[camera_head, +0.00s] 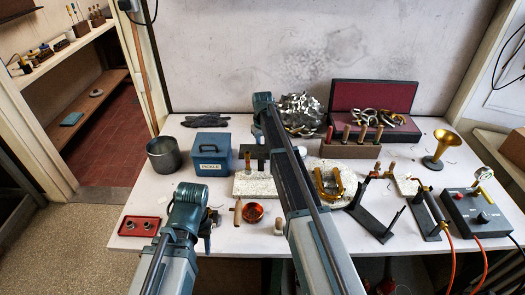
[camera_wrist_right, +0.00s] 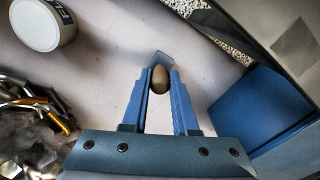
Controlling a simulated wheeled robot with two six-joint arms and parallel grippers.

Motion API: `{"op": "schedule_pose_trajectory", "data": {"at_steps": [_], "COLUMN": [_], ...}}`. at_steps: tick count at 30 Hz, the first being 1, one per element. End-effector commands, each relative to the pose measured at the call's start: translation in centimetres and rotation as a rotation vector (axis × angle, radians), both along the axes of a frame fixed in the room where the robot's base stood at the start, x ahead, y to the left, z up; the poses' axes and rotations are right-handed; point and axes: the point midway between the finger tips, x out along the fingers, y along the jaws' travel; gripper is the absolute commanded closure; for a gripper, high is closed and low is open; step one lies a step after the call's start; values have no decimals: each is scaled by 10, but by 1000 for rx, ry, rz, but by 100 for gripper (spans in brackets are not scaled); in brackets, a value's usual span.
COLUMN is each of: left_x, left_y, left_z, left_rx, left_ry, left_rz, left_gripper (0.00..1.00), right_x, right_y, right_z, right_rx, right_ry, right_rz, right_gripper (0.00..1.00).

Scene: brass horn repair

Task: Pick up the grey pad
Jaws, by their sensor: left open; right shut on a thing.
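My right gripper (camera_wrist_right: 160,77) is shut on a small brownish-grey rounded thing (camera_wrist_right: 160,80) in the right wrist view. A flat blue-grey piece (camera_wrist_right: 162,57) shows just beyond the fingertips. I cannot tell whether either of these is the grey pad, and no other thing in the views is clearly it. In the head view my right arm reaches over the middle of the table and its fingers cannot be made out. My left gripper (camera_head: 211,222) is open and empty, low over the front left of the table.
A blue box (camera_head: 211,155) marked PICKLE and a grey pot (camera_head: 163,155) stand at the left. A red tray (camera_head: 139,226) lies at the front left. A pile of shiny scrap (camera_head: 301,108) and a lined case (camera_head: 372,97) fill the back. A brass funnel (camera_head: 443,146) stands at right.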

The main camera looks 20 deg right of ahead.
Motion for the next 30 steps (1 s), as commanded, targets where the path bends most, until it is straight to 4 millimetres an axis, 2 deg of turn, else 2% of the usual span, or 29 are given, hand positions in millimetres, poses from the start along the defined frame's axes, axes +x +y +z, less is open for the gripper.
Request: {"op": "schedule_pose_trajectory", "data": {"at_steps": [18, 23, 30], "left_x": [0, 0, 0], "left_y": [0, 0, 0], "left_z": [87, 97, 96], "left_rx": [0, 0, 0], "left_ry": [0, 0, 0], "left_rz": [-1, -1, -1], "left_gripper": [50, 50, 50], "right_x": [0, 0, 0], "right_y": [0, 0, 0], "right_z": [87, 97, 96], "right_rx": [0, 0, 0], "right_ry": [0, 0, 0], "right_rz": [0, 0, 0], "right_gripper": [100, 100, 100]}}
